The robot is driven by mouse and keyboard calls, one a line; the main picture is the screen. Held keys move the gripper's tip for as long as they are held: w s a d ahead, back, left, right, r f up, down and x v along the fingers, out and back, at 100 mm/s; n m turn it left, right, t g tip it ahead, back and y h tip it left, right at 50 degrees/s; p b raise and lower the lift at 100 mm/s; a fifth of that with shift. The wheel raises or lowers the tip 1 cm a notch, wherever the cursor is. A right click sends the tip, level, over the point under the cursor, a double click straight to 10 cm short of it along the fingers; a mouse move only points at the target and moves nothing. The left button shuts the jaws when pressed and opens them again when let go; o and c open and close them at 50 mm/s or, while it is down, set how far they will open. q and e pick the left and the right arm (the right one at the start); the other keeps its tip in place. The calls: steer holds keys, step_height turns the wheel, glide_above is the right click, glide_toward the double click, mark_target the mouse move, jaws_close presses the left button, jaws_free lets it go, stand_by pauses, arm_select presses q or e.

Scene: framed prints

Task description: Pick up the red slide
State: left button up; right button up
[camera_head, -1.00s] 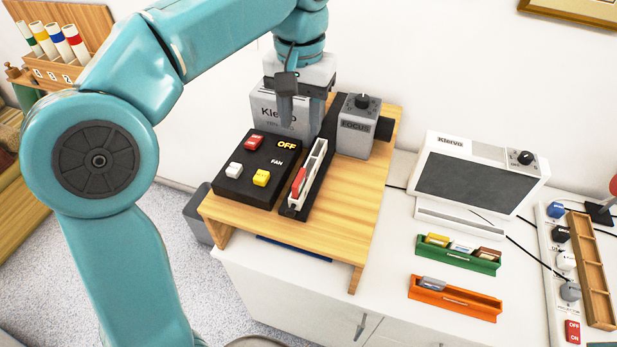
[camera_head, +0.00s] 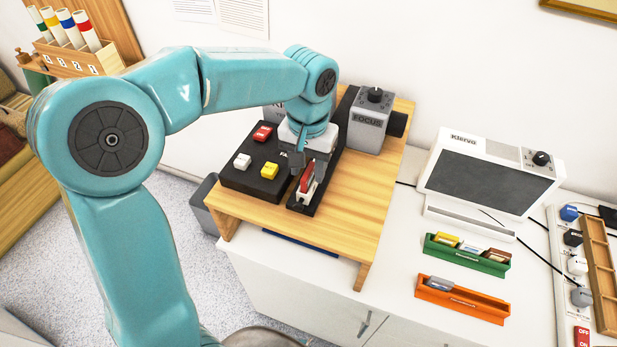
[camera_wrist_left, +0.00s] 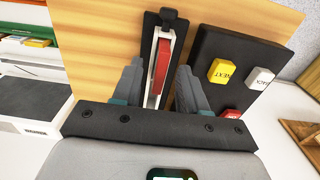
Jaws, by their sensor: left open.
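The red slide (camera_head: 307,175) stands in the white-sided slot of the black slide carrier (camera_head: 302,208) on the wooden stand. It also shows in the left wrist view (camera_wrist_left: 161,64), between the two fingers. My left gripper (camera_head: 306,163) is over the carrier, pointing down, and partly hides the slide in the head view. In the left wrist view the left gripper (camera_wrist_left: 158,88) is open, with one finger on each side of the slide and carrier. I cannot tell whether the fingers touch it. My right gripper is in no view.
A black control box (camera_head: 252,165) with red, white and yellow buttons sits left of the carrier. A grey focus unit (camera_head: 371,122) stands behind right. A green rack (camera_head: 464,257) and an orange rack (camera_head: 460,300) lie on the white counter before a screen (camera_head: 488,182).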

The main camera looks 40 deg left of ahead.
arm_select(q)
steer(key=shift+w+a+f, duration=0.15)
steer(key=shift+w+f, duration=0.05)
steer(key=shift+f, duration=0.65)
steer(key=shift+s+r, duration=0.15)
steer(key=shift+s, duration=0.15)
steer(key=shift+w, duration=0.2)
jaws_close()
